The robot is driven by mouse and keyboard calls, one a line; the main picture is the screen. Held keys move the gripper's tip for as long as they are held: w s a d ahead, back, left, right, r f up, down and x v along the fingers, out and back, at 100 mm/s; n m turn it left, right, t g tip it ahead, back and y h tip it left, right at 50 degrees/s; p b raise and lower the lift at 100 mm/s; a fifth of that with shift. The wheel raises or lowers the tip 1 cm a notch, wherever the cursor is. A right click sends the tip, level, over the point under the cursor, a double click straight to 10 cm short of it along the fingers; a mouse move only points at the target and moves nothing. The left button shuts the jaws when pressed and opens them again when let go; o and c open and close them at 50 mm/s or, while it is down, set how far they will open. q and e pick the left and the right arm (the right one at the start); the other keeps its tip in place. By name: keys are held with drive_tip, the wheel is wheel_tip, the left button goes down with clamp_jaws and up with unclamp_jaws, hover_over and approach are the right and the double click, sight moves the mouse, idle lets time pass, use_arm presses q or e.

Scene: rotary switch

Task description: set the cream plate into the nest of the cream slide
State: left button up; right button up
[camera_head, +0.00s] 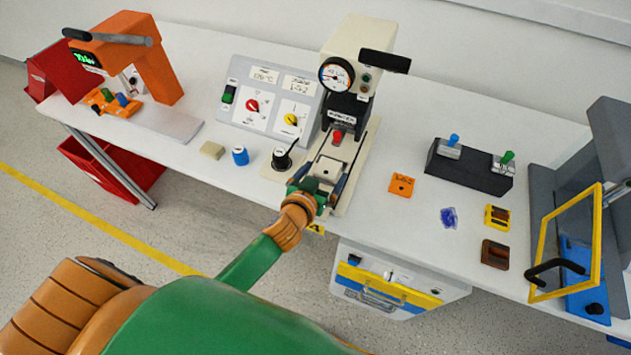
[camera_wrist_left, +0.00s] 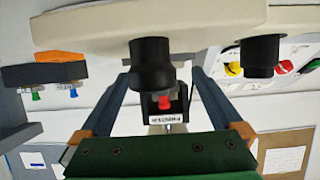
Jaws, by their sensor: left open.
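A small cream block (camera_head: 212,150), which looks like the cream plate, lies on the bench left of the blue knob. The cream slide (camera_head: 326,168) sits low at the front of the cream press (camera_head: 355,45), with a dark recess on its top. My left gripper (camera_head: 325,175) is open at the slide's front, one finger on each side, and hides part of it. In the left wrist view the spread fingers (camera_wrist_left: 160,78) have a black knob (camera_wrist_left: 150,65) between or just beyond them; I cannot tell whether they touch it. My right gripper is out of view.
A black rotary knob (camera_head: 281,160) and a blue knob (camera_head: 240,156) stand left of the slide. A control panel (camera_head: 268,100) stands behind them. An orange block (camera_head: 401,185), a black switch block (camera_head: 470,168) and a yellow-framed door (camera_head: 567,245) are to the right.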

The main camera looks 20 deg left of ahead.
use_arm(q)
drive_tip(key=v, duration=1)
drive_tip(key=shift+s, duration=0.2)
